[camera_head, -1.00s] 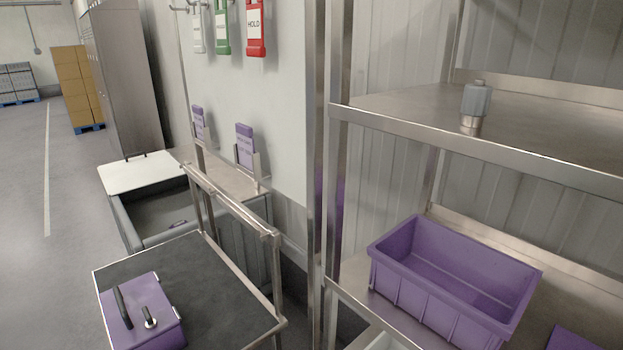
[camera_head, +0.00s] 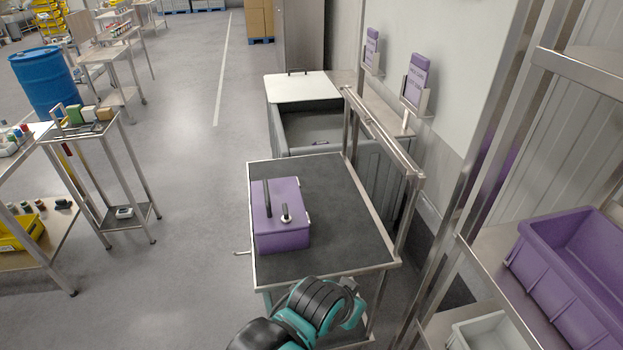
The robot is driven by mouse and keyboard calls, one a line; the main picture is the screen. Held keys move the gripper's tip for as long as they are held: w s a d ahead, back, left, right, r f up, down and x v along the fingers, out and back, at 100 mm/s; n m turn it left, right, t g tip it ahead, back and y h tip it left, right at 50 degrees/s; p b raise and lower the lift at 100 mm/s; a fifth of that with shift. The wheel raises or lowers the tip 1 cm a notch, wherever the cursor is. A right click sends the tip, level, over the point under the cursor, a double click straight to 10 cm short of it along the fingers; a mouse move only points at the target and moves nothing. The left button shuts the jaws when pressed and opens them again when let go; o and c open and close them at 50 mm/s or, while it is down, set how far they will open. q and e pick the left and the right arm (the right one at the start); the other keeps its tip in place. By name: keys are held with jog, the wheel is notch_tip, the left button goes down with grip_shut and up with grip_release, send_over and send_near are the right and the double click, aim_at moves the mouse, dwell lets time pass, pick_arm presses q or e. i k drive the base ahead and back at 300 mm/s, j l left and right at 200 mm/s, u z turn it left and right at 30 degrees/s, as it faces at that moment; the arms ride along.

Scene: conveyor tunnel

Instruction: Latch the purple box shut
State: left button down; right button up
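The purple box (camera_head: 283,239) sits on the dark top of a metal cart (camera_head: 330,232), near its left edge. Its lid looks closed and carries a black bar handle (camera_head: 267,198) and a small black and silver knob-like latch (camera_head: 286,213). Whether the latch is engaged cannot be told. One of my arms, black and teal, shows at the bottom centre in front of the cart. It is apart from the box, and its gripper fingers cannot be made out. No other gripper shows.
A grey bin with a white lid (camera_head: 303,86) stands behind the cart. A steel shelf with an open purple tub (camera_head: 575,272) is on the right. Small tables (camera_head: 100,135) and a blue barrel (camera_head: 45,82) stand on the left. The floor between them and the cart is clear.

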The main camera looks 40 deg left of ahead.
aim_at(286, 219)
jog(key=u, duration=1.6)
